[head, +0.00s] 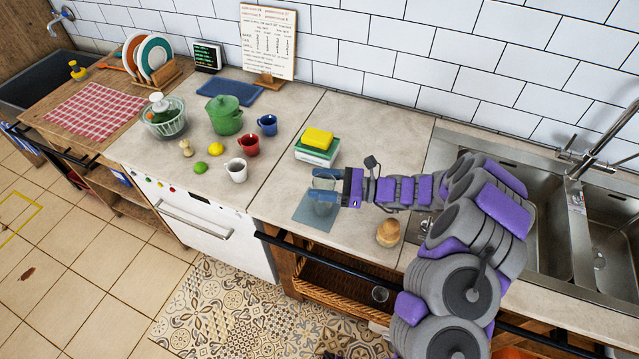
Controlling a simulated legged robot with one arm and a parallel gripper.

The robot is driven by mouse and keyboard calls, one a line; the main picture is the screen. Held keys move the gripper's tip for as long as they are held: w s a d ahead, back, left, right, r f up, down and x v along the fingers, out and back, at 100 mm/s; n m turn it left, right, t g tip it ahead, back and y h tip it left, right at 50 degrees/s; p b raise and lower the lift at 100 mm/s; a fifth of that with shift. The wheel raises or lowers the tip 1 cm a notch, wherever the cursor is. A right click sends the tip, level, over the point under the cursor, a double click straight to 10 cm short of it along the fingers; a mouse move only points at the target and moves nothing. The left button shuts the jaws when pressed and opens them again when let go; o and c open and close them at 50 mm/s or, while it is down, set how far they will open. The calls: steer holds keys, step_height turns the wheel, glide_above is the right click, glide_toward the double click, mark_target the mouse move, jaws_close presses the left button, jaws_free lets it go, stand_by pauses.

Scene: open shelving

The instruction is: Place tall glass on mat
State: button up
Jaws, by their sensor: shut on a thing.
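The mat (308,220) is a thin blue-grey square lying on the counter, left of my arm's end. My gripper (325,184) is over the mat's upper part, with its blue fingers pointing left. It is shut on the tall glass (325,208), a clear glass that shows only faintly below the fingers and over the mat. The fingers hide part of the glass. I cannot tell whether its base touches the mat.
A yellow sponge (318,138) on a green-and-white stack stands behind my gripper. A rounded wooden object (388,233) is right of the mat. White (236,170), red (248,145) and blue (267,125) mugs stand to the left. Another glass (379,294) is below the counter.

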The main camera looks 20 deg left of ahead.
steer(key=shift+a+f, duration=0.25)
steer(key=shift+a, duration=0.1)
steer(key=o, duration=1.2)
steer(key=shift+s+a, duration=0.1)
steer(key=shift+a, duration=0.35)
steer(key=shift+o, duration=0.8)
steer(key=shift+a+f, duration=0.15)
steer(key=shift+a, duration=0.2)
steer(key=shift+o, duration=0.9)
steer(key=shift+a+f, duration=0.15)
steer(key=shift+a, duration=0.05)
steer(key=shift+d+r, duration=0.25)
steer(key=shift+d, duration=0.3)
steer(key=shift+d+r, duration=0.3)
steer(key=w+d+p, duration=0.2)
steer(key=d+p, duration=0.1)
steer(key=d, duration=0.9)
steer(key=s+a+r+n+g+h, duration=0.1)
steer(key=s+r+n+g+h, duration=0.4)
steer(key=s+r+n+h, duration=0.8)
steer(key=s+d+r+n+t+h, duration=0.1)
steer(key=s+d+r+t+h, duration=0.1)
steer(key=s+d, duration=0.8)
steer(key=s+d+r+n+t+h, duration=0.2)
steer(key=s+d+t+h, duration=0.1)
steer(key=s+d, duration=0.7)
steer(key=shift+s+t, duration=0.7)
steer(key=shift+s, duration=0.35)
